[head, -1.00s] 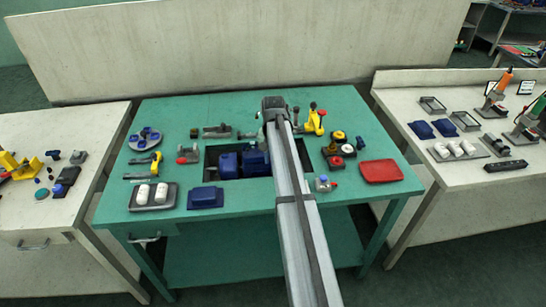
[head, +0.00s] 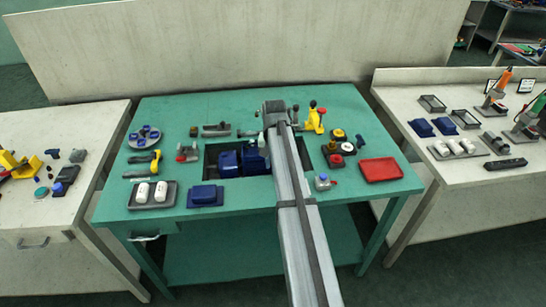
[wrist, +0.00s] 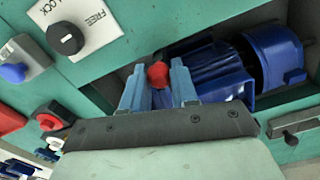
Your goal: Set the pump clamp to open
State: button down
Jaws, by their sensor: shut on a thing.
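The pump clamp's red knob (wrist: 157,74) shows in the wrist view between the two light-blue fingers of my gripper (wrist: 156,80). The fingers are shut on it. Most of the clamp below the knob is hidden by the fingers and gripper body, so its lever position cannot be told. The blue pump (wrist: 225,72) lies right beside the fingers; in the head view the pump (head: 229,162) sits in the dark recess of the green bench, partly covered by my arm. My gripper's fingers are mostly hidden there.
A black knob (wrist: 66,39) on a FREE/LOCK plate and a blue-handled part (wrist: 14,73) are near the gripper. A yellow clamp (head: 314,122), a red tray (head: 381,170) and a blue block (head: 205,195) stand around the recess. The bench's front left holds a tray with white cylinders (head: 142,192).

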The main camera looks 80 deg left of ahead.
jog(key=shift+d, duration=0.2)
jog(key=c, duration=0.9)
grip_release()
jog(key=shift+o, duration=0.2)
notch_tip(320, 180, up, 14)
jog(key=shift+f, duration=0.15)
